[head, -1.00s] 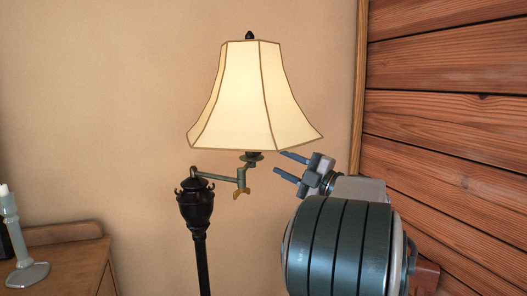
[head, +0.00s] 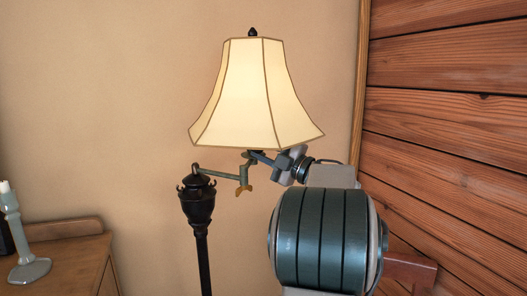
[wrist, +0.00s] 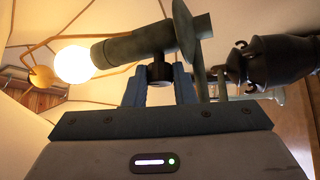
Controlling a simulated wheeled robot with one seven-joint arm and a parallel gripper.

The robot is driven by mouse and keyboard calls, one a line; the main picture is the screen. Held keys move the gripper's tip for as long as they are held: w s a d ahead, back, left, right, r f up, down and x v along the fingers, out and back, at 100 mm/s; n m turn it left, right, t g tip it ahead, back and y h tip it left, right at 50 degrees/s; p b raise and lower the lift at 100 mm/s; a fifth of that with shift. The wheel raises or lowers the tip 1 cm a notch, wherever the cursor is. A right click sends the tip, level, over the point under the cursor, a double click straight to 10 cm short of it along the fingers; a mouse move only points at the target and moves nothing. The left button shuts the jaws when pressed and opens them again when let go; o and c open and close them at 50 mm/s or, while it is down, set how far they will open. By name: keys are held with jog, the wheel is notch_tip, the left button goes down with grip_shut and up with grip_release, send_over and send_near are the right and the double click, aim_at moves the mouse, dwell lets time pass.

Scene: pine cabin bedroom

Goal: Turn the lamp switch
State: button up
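The floor lamp has a cream paneled shade (head: 250,95) and a black post (head: 199,208) with a swing arm (head: 218,175). In the wrist view, a bright bulb (wrist: 73,64) sits at the left end of a dark green socket (wrist: 133,46). The small dark lamp switch (wrist: 160,72) sticks out from the socket toward my gripper. My gripper (head: 262,158) is just under the shade's lower rim. In the wrist view its fingers (wrist: 161,84) lie close on both sides of the switch and appear closed on it. The fingertips are partly hidden in the head view.
The black ornate post top (wrist: 275,62) is close on the right in the wrist view. A wooden plank wall (head: 445,130) stands right of my arm. A wooden dresser (head: 60,262) with a candlestick (head: 22,245) is at lower left.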

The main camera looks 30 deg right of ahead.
jog(key=m+b, duration=0.1)
jog(key=m+t+b, duration=0.1)
jog(key=b, duration=0.1)
jog(key=shift+a+f+m+t+h, duration=0.15)
jog(key=shift+f+m+t+h, duration=0.1)
jog(key=shift+m+t+h, duration=0.05)
jog(key=m+t+h+b, duration=0.1)
jog(key=m+b, duration=0.1)
jog(key=m, duration=0.1)
jog(key=shift+t+b, duration=0.4)
jog(key=shift+a+r+m+t+h+b, duration=0.1)
jog(key=shift+r+m+t+h+b, duration=0.05)
jog(key=shift+m+t+h+b, duration=0.55)
jog(key=shift+m+g, duration=0.3)
jog(key=shift+r, duration=0.1)
jog(key=o, duration=0.7)
